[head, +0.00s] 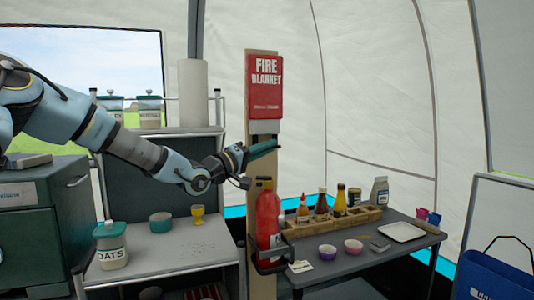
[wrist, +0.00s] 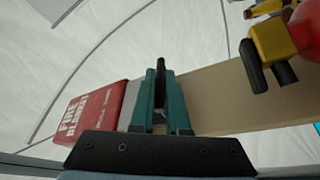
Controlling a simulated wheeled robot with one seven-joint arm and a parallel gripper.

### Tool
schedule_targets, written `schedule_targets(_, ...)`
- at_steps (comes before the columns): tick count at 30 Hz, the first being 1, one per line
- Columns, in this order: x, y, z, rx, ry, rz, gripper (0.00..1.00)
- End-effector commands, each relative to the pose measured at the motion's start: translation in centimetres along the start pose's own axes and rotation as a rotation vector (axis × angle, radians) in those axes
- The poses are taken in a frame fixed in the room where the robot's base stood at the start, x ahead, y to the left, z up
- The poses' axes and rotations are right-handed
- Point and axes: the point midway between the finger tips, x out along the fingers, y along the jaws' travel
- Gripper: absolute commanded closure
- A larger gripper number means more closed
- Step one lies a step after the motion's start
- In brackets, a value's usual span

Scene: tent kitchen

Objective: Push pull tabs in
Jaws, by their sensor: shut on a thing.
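The red fire blanket case (head: 265,85) is fixed to the upper part of a wooden post. A pale grey band (head: 264,127) shows at its lower end. My gripper (head: 264,147), with green fingers, is just below that band, in front of the post. In the wrist view, the red case (wrist: 98,113) lies left of the fingers, with the grey band between. My gripper (wrist: 161,78) is shut on a narrow black pull tab (wrist: 160,66), whose end shows between the fingertips. The rest of the tabs is hidden by the fingers.
A red fire extinguisher (head: 268,215) hangs on the post below my gripper; its yellow and black head (wrist: 275,45) shows in the wrist view. A side table (head: 375,250) with bottles stands right. A shelf unit (head: 165,250) stands left.

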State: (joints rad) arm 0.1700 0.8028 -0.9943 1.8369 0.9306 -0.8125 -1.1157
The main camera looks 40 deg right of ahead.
Motion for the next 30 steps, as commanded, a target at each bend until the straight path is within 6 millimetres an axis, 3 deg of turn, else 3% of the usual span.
schedule_targets(1,0.5,1.8,-1.2,0.005,0.004,0.004,1.0)
schedule_targets(4,0.8,3.1,-2.0,0.004,0.004,0.004,1.0)
schedule_targets(15,1.0,3.7,-2.4,0.005,0.007,0.008,1.0)
schedule_targets(16,1.0,3.8,-2.4,0.005,0.007,0.009,0.84)
schedule_targets(23,0.9,3.6,-2.3,0.004,0.005,0.006,0.58)
schedule_targets(30,0.9,3.4,-2.2,0.002,0.003,0.003,0.56)
